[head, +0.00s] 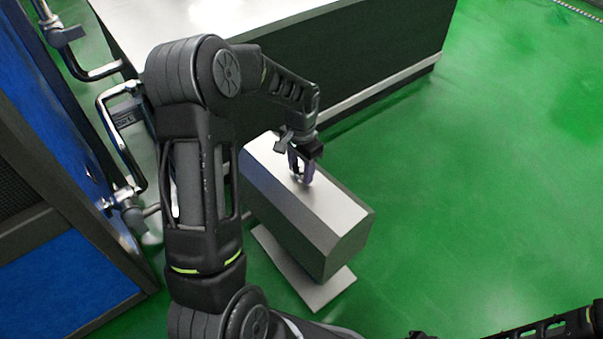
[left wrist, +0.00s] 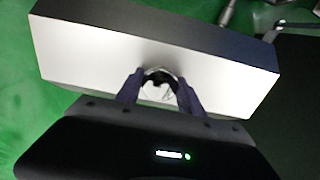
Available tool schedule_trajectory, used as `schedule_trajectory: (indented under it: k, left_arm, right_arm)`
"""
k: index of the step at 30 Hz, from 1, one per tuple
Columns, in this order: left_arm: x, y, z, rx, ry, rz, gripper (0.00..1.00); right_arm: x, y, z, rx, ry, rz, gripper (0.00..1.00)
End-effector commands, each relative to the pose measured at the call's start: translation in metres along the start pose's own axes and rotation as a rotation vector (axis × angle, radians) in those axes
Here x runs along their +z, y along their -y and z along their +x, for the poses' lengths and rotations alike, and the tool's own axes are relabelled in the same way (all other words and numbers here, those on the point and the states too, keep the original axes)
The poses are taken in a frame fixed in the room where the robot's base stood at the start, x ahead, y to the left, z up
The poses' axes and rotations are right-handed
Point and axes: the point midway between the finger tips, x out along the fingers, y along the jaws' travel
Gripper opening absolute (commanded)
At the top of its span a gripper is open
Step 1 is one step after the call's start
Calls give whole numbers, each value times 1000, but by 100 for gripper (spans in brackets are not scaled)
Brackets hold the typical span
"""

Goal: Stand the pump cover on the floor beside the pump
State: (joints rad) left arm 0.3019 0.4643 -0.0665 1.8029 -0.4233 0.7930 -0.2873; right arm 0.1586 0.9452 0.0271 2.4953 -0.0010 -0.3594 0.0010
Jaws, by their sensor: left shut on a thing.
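The pump cover (head: 308,215) is a long box with a pale silver top and darker grey sides. It is over a flat light metal plate (head: 322,293), which shows past its near and left edges. The pump itself is not seen; the cover hides what is under it. My left gripper (head: 302,174) points down at the middle of the cover's top. In the left wrist view its purple fingers (left wrist: 160,97) are shut on the small curved handle of the cover (left wrist: 90,62). I cannot tell whether the cover rests or is slightly raised.
A long dark cabinet with a pale top (head: 370,65) stands behind the cover. A blue and dark machine (head: 60,275) with metal pipes (head: 118,140) is at the left. Green floor (head: 480,190) is clear to the right. Part of my other arm (head: 540,328) shows at the bottom right.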

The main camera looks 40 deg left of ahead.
Motion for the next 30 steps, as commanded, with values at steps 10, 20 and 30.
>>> schedule_trajectory:
  k: [10, 20, 30]
  left_arm:
    - [-21, -22, -41, -4, -7, -237, 0]
    - [-62, -71, -81, -1, -7, -310, 0]
    - [-96, -140, -113, 1, -5, -243, 0]
  right_arm:
    - [-5, -10, 16, 6, -11, 7, 36]
    - [-11, -24, 40, 13, -26, 17, 36]
    - [-16, -38, 65, 18, -37, 23, 36]
